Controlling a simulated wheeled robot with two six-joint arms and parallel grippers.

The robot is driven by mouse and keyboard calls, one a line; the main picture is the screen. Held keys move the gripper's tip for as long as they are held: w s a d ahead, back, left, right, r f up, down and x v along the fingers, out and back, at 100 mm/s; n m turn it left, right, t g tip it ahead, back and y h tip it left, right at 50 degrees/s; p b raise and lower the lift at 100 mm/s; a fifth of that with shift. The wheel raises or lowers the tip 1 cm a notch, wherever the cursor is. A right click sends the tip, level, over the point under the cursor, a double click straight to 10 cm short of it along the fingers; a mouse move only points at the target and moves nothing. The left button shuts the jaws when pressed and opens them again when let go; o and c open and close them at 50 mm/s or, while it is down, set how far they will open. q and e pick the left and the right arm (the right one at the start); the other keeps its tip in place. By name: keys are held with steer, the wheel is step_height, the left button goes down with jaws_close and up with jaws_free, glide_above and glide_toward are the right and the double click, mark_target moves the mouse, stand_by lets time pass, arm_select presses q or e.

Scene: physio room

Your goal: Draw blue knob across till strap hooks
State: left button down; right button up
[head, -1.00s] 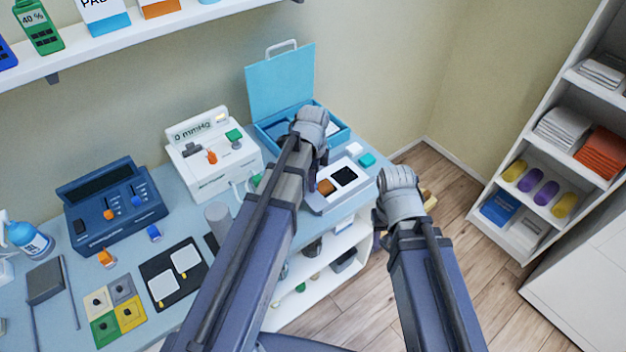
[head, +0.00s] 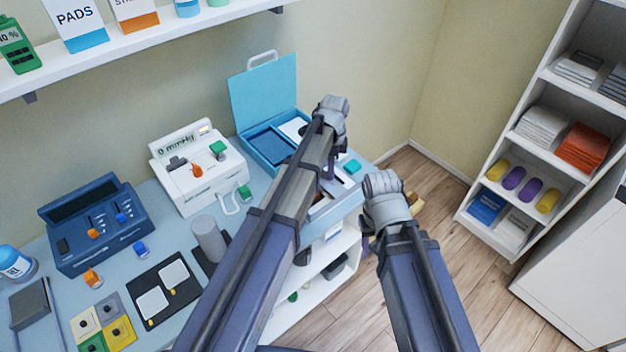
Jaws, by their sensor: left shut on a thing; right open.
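My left gripper (head: 329,168) points down over the grey-white unit (head: 345,207) at the right end of the blue table. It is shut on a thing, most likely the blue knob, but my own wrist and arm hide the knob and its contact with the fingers. The strap and its hook cannot be made out. My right gripper (head: 372,238) is open, off the table's right edge and apart from the unit; its fingertips are largely hidden by its wrist.
An open blue case (head: 262,95) stands behind the unit, with a teal block (head: 352,166) nearby. A white gauge unit (head: 192,180) and a dark blue console (head: 92,225) stand to the left. A wall shelf (head: 130,52) hangs above. Floor is free right of the table.

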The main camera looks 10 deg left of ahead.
arm_select(q)
steer(key=w+d, duration=0.1)
steer(key=w, duration=0.1)
steer(key=w+d, duration=0.2)
steer(key=shift+w+d, duration=0.3)
steer(key=shift+w, duration=0.05)
steer(key=c, duration=0.7)
jaws_free()
steer(key=shift+d, duration=0.1)
steer(key=shift+r, duration=0.1)
steer(key=shift+r+p, duration=0.55)
steer(key=shift+p, duration=0.05)
step_height(320, 180, up, 7)
steer(key=p, duration=0.6)
steer(key=shift+f+p, duration=0.2)
steer(key=shift+p, duration=0.1)
